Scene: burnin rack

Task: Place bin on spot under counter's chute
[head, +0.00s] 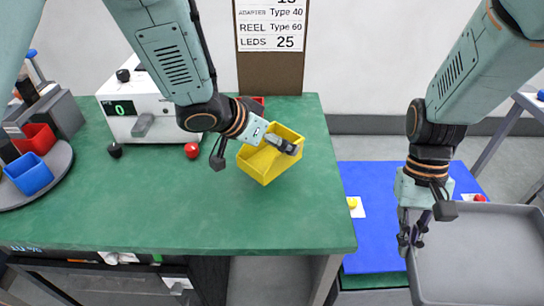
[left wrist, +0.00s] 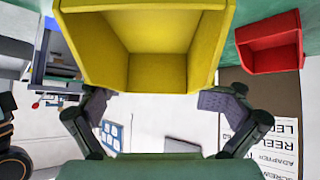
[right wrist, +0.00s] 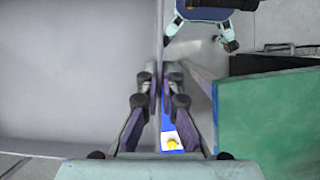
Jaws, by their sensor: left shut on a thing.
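A yellow open bin (head: 258,165) is at the right part of the green bench, in the head view. My left gripper (head: 281,145) is shut on it; in the left wrist view both fingers flank the bin (left wrist: 158,72). I cannot tell whether the bin touches the bench. The counter (head: 136,105) is a white box reading a green 0, with a grey chute (head: 143,124) on its front, left of the bin. The spot under the chute is not clearly visible. My right gripper (head: 410,238) is at the grey tray's left wall, its fingers close together in the right wrist view (right wrist: 160,90).
The grey tray (head: 480,255) stands at the right. Red (head: 36,138) and blue (head: 30,174) bins sit on a round stand at the left. Another red bin (left wrist: 270,62) is behind the yellow one. The green bench (head: 200,220) is clear in front.

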